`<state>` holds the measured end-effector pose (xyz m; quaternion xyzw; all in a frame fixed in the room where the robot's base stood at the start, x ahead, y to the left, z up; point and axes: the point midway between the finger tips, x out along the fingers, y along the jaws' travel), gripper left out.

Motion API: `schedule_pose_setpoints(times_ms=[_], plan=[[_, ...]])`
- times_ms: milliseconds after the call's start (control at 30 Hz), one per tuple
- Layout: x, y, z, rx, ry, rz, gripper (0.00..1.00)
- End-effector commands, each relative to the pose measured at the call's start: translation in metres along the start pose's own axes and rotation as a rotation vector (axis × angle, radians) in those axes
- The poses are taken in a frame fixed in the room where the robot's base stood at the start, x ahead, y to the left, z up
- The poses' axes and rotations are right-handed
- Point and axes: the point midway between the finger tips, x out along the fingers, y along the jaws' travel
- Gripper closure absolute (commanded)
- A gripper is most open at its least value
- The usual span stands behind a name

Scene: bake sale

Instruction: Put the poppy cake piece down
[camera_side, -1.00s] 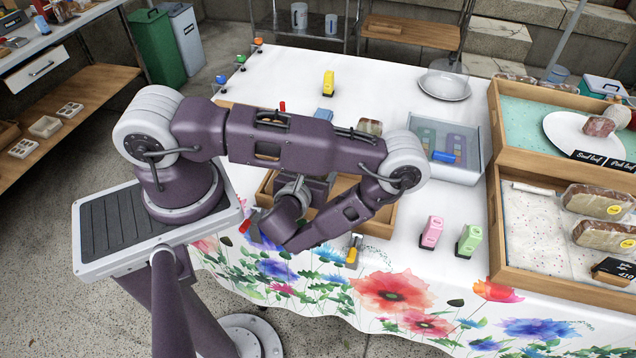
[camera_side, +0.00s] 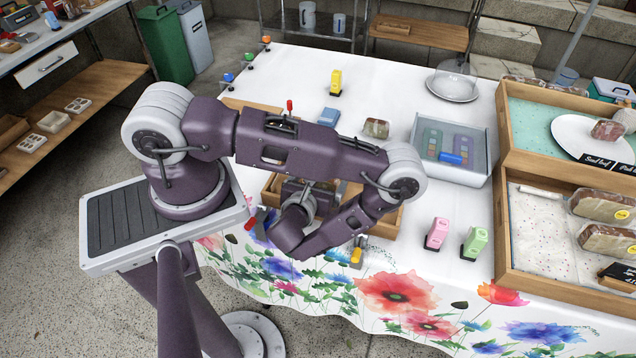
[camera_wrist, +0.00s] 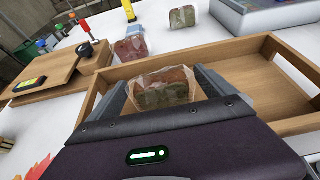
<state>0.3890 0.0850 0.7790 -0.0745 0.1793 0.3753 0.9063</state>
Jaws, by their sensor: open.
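A clear-wrapped cake piece (camera_wrist: 165,90), brown-red with a greenish part, sits between my gripper's fingers in the wrist view. I take it as the poppy cake piece, but no label shows. My gripper (camera_wrist: 164,82) is open, with one finger on each side of the piece. It is over the wooden tray (camera_wrist: 245,125). Whether the piece rests fully on the tray floor is hidden by the gripper body. In the side view my arm hides the piece and most of the tray (camera_side: 386,222).
Another wrapped piece (camera_wrist: 182,17) and a reddish one (camera_wrist: 130,48) lie beyond the tray. A wooden board (camera_wrist: 50,72) is at left. A clear-walled bin (camera_side: 452,150), pink (camera_side: 437,233) and green (camera_side: 475,242) stampers stand right of the tray. The tray's raised rims are close around my gripper.

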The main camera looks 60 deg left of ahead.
Motion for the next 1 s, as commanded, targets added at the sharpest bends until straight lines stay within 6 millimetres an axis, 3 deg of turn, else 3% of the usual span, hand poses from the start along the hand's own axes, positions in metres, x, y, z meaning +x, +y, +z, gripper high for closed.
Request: schedule_pose_setpoints(times_ms=[167, 433, 667, 767, 833, 900, 1000], plan=[[-0.031, -0.001, 0.000, 0.003, 0.003, -0.003, 0.06], [-0.098, -0.001, 0.000, 0.002, 0.003, -0.004, 0.06], [-0.120, -0.004, 0.010, -0.024, -0.014, 0.017, 0.06], [-0.123, -0.012, 0.051, -0.125, -0.075, 0.106, 0.06], [-0.129, -0.010, 0.095, -0.243, -0.129, 0.224, 0.06], [-0.139, 0.002, 0.136, -0.381, -0.166, 0.365, 0.06], [-0.162, 0.028, 0.181, -0.613, -0.175, 0.585, 0.06]])
